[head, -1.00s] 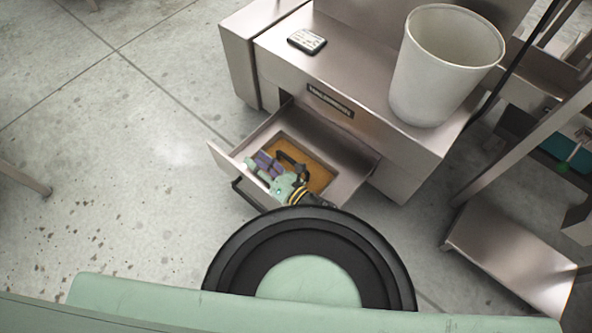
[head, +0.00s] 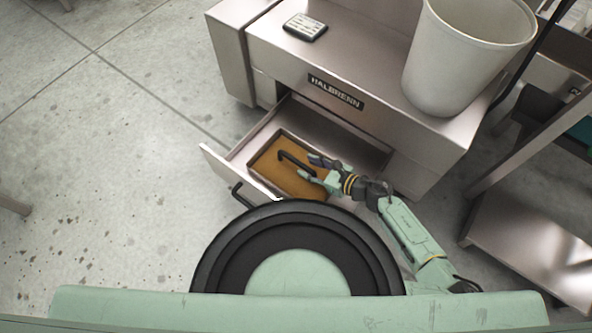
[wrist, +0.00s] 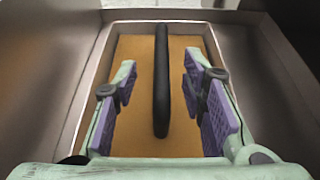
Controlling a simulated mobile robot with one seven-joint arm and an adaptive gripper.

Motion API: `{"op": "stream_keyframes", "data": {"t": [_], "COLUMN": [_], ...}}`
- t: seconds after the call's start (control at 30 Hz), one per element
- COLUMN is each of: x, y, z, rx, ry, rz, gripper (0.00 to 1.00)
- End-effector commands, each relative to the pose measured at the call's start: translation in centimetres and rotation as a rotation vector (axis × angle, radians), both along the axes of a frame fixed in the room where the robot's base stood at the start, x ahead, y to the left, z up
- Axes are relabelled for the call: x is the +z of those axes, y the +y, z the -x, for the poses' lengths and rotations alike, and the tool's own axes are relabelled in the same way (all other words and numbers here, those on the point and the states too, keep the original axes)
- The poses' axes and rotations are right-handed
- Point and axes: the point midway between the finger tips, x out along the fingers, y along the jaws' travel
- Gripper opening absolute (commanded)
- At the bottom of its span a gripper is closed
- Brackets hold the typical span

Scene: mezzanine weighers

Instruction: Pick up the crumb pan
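The crumb pan (head: 266,166) is a shallow rectangular tray with a brown-orange floor and a black bar handle (head: 296,163) across it. It lies inside the open metal drawer. My gripper (head: 311,168) is at the right end of the handle in the head view. In the wrist view the handle (wrist: 161,80) runs lengthwise between the two purple-padded fingers (wrist: 162,103), with a gap on each side. The gripper is open and holds nothing. Part of the pan's right side is hidden behind my gripper in the head view.
The drawer (head: 225,170) stands open below a metal cabinet labelled HALBRENN (head: 336,91). On the cabinet top are a white bucket (head: 455,65) and a small keypad-like device (head: 305,27). A metal rack (head: 530,240) stands at right. The floor at left is clear.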

Motion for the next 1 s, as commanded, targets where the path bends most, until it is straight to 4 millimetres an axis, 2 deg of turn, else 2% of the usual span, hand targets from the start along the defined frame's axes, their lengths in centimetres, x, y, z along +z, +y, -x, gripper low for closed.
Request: {"op": "stream_keyframes", "data": {"t": [0.17, 0.4, 0.73, 1.0], "x": [-0.5, -1.8, -2.2, -2.1], "y": [1.1, 3.7, 4.3, 4.3], "z": [-0.7, -2.8, -3.4, -3.4], "rx": [0.001, 0.001, -0.003, -0.002], "ry": [0.0, 0.001, 0.001, 0.001], "rz": [0.0, -0.002, -0.001, -0.001], "gripper": [0.38, 0.38, 0.38, 0.21]}}
